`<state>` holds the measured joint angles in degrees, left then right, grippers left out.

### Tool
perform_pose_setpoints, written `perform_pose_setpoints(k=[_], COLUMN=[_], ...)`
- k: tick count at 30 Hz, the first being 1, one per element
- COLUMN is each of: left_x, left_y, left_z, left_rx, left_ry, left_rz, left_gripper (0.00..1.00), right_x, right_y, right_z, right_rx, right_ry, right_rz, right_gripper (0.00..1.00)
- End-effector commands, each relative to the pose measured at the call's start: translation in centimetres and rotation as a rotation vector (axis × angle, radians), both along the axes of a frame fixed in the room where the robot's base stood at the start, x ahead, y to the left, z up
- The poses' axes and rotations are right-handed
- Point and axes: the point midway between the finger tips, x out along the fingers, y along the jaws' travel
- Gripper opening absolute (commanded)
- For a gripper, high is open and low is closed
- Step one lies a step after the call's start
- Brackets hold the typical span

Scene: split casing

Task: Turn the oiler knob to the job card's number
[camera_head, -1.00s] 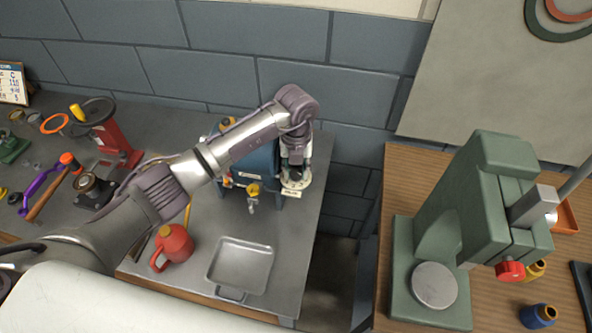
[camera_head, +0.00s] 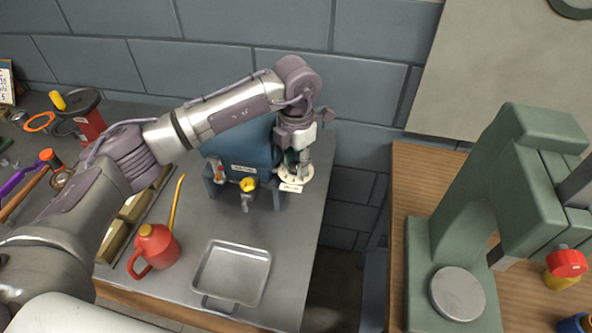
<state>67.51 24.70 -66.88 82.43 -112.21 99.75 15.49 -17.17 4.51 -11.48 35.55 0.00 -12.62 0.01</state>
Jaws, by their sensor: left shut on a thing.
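My left gripper (camera_head: 299,165) points down at the right end of a blue casing (camera_head: 245,150) on the grey bench. It is shut on the oiler knob, which is mostly hidden between the fingers. A pale round dial plate (camera_head: 296,175) with small marks shows around and below the fingertips; its numbers are too small to read. A small label (camera_head: 291,188) sits at the dial's front edge. A card (camera_head: 7,82) stands at the far left edge, partly cut off; I cannot tell whether it is the job card. My right gripper is not in view.
A yellow-topped valve (camera_head: 248,185) is on the casing's front. A red oil can (camera_head: 154,246) and an empty metal tray (camera_head: 233,272) stand before it. A green press (camera_head: 500,220) stands on the wooden table at right, across a gap.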

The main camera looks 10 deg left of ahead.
Motion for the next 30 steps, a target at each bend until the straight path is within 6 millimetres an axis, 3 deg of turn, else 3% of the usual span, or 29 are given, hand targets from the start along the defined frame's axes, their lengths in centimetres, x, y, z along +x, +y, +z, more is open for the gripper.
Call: perform_pose_setpoints(k=[1,9,27,28,30], left_x=[0.1,0.2,0.2,0.2,0.1], left_y=[0.0,0.0,0.0,0.0,0.0], left_z=[-0.3,0.0,0.2,0.2,0.2], left_rx=[-0.001,-0.002,-0.003,-0.003,-0.002], left_ry=[-0.006,-0.006,-0.005,-0.005,-0.005], left_rz=[-0.027,-0.145,-0.184,-0.184,-0.184], left_gripper=[0.00,0.00,0.00,0.36,0.45], right_x=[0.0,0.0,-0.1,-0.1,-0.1], right_y=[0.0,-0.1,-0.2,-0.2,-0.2], right_z=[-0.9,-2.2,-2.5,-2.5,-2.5], right_rx=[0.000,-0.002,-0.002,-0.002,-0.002], right_ry=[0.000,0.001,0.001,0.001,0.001], right_rz=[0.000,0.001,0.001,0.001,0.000], right_gripper=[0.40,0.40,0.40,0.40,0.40])
